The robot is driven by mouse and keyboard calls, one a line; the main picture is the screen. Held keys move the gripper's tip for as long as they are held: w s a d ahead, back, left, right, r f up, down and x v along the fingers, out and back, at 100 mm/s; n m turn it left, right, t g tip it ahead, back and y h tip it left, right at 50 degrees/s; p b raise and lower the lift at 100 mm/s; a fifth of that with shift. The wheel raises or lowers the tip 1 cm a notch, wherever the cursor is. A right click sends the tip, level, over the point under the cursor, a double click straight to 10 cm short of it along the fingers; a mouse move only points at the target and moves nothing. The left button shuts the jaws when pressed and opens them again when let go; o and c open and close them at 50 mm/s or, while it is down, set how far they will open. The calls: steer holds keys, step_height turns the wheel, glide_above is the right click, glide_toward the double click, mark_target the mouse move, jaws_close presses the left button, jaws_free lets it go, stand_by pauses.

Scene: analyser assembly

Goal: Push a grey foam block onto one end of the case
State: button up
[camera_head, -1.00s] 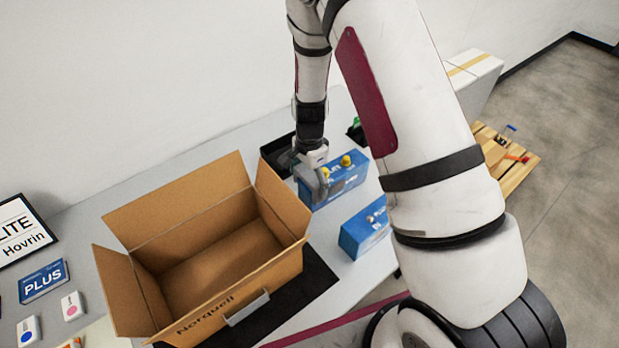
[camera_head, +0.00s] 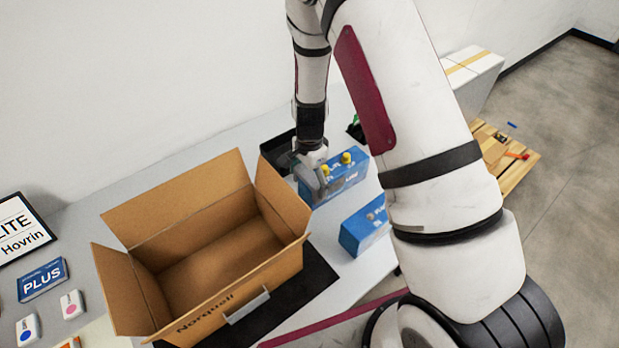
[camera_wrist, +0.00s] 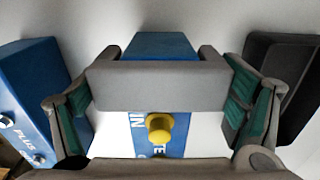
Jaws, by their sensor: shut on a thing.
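The case is a blue box (camera_head: 345,181) with white lettering and two yellow knobs, standing on the grey table in the head view. My gripper (camera_head: 311,178) is at the case's left end. In the wrist view my gripper (camera_wrist: 157,92) is shut on a grey foam block (camera_wrist: 157,86), one finger at each side. The block lies across the blue case (camera_wrist: 158,45), whose end shows beyond it. A yellow knob (camera_wrist: 159,127) shows on the near side. Whether the block is fully seated cannot be told; its underside is hidden.
A second blue box (camera_head: 364,228) stands nearer me, also at left in the wrist view (camera_wrist: 30,95). A dark tray (camera_head: 274,150) lies behind my gripper, and shows at right in the wrist view (camera_wrist: 285,80). An open cardboard box (camera_head: 190,325) stands at left.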

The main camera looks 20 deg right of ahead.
steer(key=shift+f, duration=0.1)
stand_by(0.3)
steer(key=o, duration=0.7)
steer(key=shift+r+p, duration=0.85)
steer(key=shift+r, duration=2.7)
